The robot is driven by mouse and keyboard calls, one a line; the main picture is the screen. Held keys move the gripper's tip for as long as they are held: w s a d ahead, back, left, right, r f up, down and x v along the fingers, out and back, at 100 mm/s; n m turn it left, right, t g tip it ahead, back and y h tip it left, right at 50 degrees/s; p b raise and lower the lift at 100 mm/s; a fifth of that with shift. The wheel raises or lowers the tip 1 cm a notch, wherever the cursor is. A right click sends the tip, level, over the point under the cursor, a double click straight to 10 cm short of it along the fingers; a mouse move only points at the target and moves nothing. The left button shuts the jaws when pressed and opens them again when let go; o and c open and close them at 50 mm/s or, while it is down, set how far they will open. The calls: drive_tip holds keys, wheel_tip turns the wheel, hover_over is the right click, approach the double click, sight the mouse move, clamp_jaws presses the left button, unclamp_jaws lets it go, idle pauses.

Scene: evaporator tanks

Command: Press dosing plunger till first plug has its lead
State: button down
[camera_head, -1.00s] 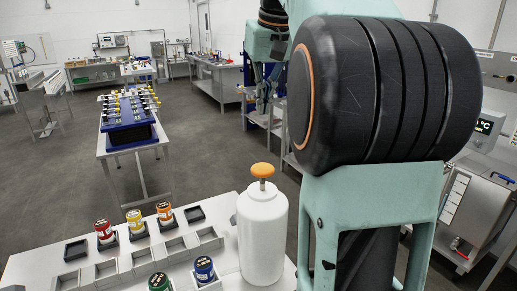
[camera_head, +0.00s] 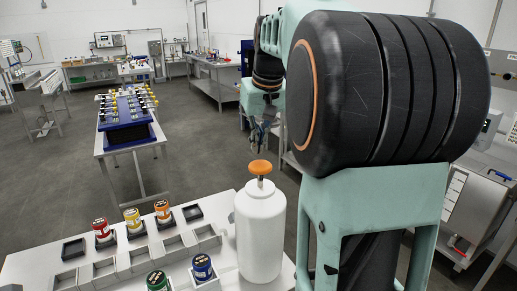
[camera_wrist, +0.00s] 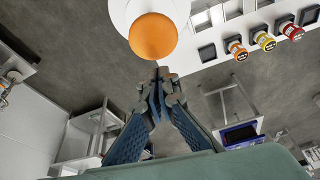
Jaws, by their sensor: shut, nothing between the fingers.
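The dosing plunger is an orange knob (camera_head: 260,167) on a thin stem, standing raised on top of a white bottle (camera_head: 260,228) on the near table. My gripper (camera_head: 257,148) is shut and empty, with its fingertips a little above the knob in the head view. In the wrist view my shut fingertips (camera_wrist: 161,72) lie just below the round orange knob (camera_wrist: 153,37) in the picture, apparently apart from it. Red (camera_head: 102,230), yellow (camera_head: 134,219), orange (camera_head: 163,210), green (camera_head: 157,281) and blue (camera_head: 202,267) plugs stand upright in square holders. I cannot tell which is the first.
The near table (camera_head: 225,200) also bears an empty dark square holder (camera_head: 193,213) and a row of shallow compartments (camera_head: 140,257). A blue rack table (camera_head: 128,132) stands farther back. Open grey floor (camera_head: 200,135) lies between the tables.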

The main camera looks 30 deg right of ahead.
sight(259, 161)
drive_tip(key=shift+s+f, duration=0.2)
drive_tip(key=shift+f, duration=0.35)
wheel_tip(259, 161, down, 4)
drive_tip(key=b, duration=0.2)
drive_tip(key=shift+r+b, duration=0.1)
drive_tip(key=shift+b, duration=0.2)
